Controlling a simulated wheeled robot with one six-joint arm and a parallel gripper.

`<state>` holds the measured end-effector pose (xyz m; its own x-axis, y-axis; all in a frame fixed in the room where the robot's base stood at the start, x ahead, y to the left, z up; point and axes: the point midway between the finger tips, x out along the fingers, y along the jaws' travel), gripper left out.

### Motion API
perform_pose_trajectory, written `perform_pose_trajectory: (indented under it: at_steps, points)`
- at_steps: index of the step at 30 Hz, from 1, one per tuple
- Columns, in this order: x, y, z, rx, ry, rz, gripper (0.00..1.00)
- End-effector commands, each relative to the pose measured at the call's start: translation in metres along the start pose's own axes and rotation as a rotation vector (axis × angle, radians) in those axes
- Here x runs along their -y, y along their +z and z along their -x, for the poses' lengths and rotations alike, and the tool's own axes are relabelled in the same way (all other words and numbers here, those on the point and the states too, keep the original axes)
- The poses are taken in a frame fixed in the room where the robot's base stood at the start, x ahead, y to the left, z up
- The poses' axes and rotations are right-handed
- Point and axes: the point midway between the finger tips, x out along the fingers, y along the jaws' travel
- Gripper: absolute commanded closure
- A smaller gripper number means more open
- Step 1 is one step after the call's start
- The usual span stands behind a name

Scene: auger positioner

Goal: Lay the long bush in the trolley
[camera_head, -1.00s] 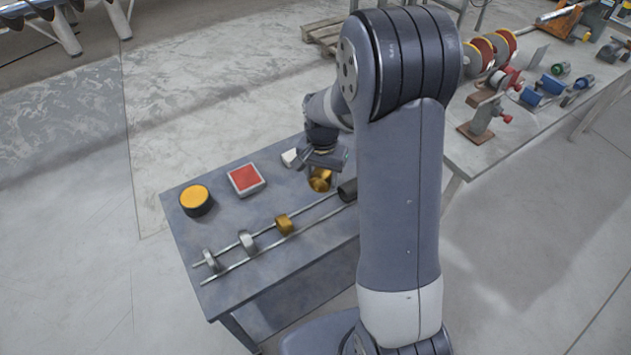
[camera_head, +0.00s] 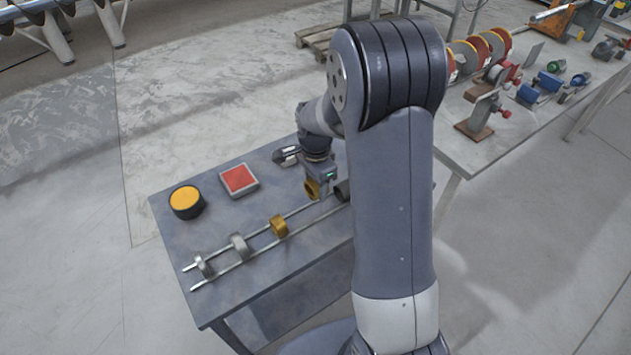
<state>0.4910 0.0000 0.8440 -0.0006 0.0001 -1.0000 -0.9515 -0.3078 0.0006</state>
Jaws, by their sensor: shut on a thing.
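My gripper (camera_head: 320,190) is partly hidden behind my own arm. It is shut on a brass bush (camera_head: 311,189), held just above the far side of the rails. Two thin parallel rails (camera_head: 258,232) lie along the grey table. They carry two silver rings (camera_head: 239,246), a second brass bush (camera_head: 279,226) and a dark cylinder (camera_head: 342,190) at the far end, partly covered by my arm. The held brass bush is probably the long bush, but its length is hard to judge. I cannot tell for sure which thing is the trolley.
The grey table (camera_head: 175,245) also bears a yellow round button (camera_head: 186,201), a red square pad (camera_head: 239,180) and a small grey-white part (camera_head: 287,155) near my gripper. A second table (camera_head: 465,160) at right holds several tools. A wooden pallet (camera_head: 318,36) lies behind.

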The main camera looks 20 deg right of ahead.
Motion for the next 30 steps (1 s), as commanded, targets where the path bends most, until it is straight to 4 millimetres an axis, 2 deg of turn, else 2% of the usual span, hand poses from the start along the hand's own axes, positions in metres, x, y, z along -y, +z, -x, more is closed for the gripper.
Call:
perform_pose_trajectory:
  at_steps: [3,18,30]
  points:
    - [0.000,0.000,-0.015,0.000,-0.001,0.001,0.72]
    - [0.000,0.000,-0.061,0.000,-0.001,0.001,0.72]
    - [0.000,0.000,-0.066,0.000,-0.001,0.001,0.72]
